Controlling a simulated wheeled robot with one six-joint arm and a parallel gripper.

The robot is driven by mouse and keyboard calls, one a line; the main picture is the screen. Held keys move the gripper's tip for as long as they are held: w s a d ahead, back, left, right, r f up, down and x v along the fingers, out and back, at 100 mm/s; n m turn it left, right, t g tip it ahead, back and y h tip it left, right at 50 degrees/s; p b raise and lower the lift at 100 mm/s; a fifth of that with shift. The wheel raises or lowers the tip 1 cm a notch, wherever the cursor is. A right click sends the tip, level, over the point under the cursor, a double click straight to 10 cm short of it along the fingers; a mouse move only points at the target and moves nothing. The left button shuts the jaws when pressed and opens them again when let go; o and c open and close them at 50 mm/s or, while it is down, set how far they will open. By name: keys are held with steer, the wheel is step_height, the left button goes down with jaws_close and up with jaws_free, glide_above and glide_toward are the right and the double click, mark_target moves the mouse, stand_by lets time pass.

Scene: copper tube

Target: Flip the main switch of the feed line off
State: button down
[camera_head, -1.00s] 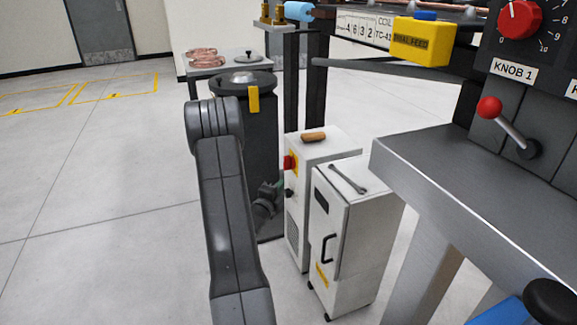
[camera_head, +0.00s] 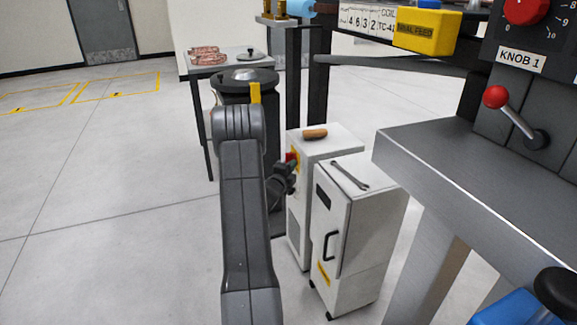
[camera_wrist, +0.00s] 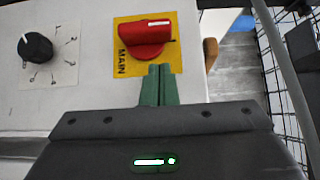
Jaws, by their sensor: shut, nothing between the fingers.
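The main switch (camera_wrist: 148,34) is a red rotary handle on a yellow plate marked MAIN in the wrist view. Its handle lies across that picture, with a white mark near its right end. It is on a white cabinet (camera_head: 328,145), where the red switch also shows small in the head view (camera_head: 291,158). My gripper (camera_wrist: 160,70) has its two green fingers together and empty. In the head view my arm partly hides the gripper.
A black knob (camera_wrist: 35,46) on a numbered plate is beside the switch. A wooden-coloured object (camera_head: 315,134) lies on the cabinet top. A second white cabinet (camera_head: 363,205) with a wrench (camera_head: 350,175) stands close by. A grey bench (camera_head: 450,160) is at right; open floor lies left.

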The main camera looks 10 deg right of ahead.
mark_target(290, 159)
steer(key=shift+w+a, duration=0.2)
steer(key=shift+w, duration=0.45)
steer(key=shift+w+a, duration=0.15)
steer(key=shift+w, duration=0.45)
steer(key=shift+r, duration=0.2)
